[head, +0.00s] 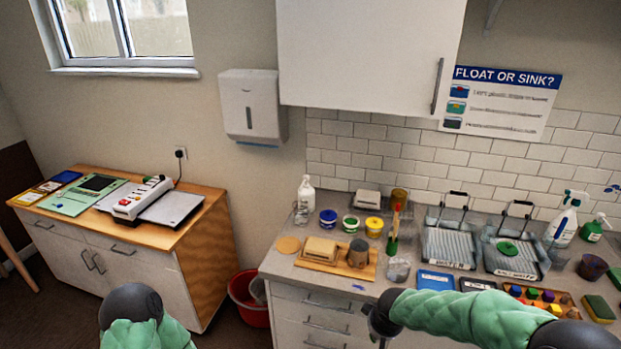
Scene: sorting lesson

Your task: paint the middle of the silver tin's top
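I cannot pick out the silver tin for certain. A grey-brown cup-like vessel (358,253) stands on a wooden board (330,263), and a clear or silvery vessel (398,270) stands to its right. Three paint pots stand behind: blue (328,218), green and white (350,224), yellow (374,227). An upright brush-like tool (394,230) with a green lower part stands right of the yellow pot. My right gripper (381,330) is dark and small at the counter's front edge, apart from these things; its fingers are unclear. My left arm shows at bottom left, its gripper out of view.
Two ribbed racks or trays (449,248) stand right of the pots, one holding a green disc (508,248). A tray of coloured blocks (540,297) and spray bottles (563,222) are farther right. A side cabinet (130,255) and red bucket (247,300) are left.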

